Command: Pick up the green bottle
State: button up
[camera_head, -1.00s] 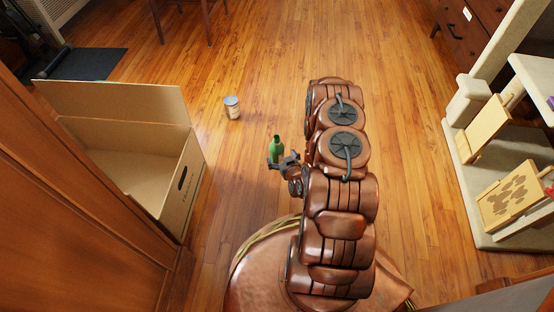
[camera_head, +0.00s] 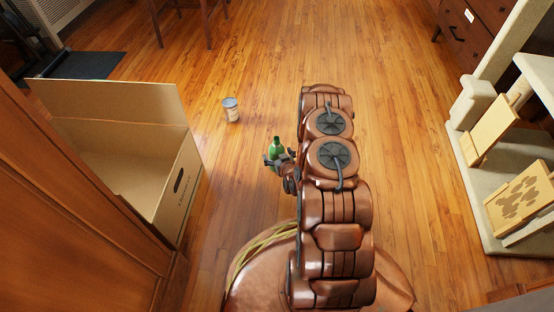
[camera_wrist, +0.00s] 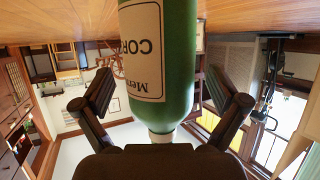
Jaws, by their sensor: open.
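The green bottle (camera_head: 277,144) stands upright on the wooden floor, left of my arm. In the wrist view, which is upside down, the green bottle (camera_wrist: 178,60) with its cream label fills the middle. My gripper (camera_head: 279,160) is at the bottle, with a finger on each side of it. The wrist view shows the gripper (camera_wrist: 160,98) open, with gaps between both fingers and the bottle. The bottle's base is outside the wrist view, and the gripper hides its lower part in the head view.
A can (camera_head: 231,110) stands on the floor beyond the bottle to the left. An open cardboard box (camera_head: 172,197) sits at the left beside a wooden cabinet (camera_head: 75,210). A cat tree (camera_head: 474,195) stands at the right. The floor ahead is mostly clear.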

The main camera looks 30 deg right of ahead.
jog(key=shift+w+d+f, duration=0.1)
jog(key=shift+w+f, duration=0.05)
jog(key=shift+w, duration=0.25)
jog(key=shift+c, duration=0.3)
jog(key=c, duration=1.2)
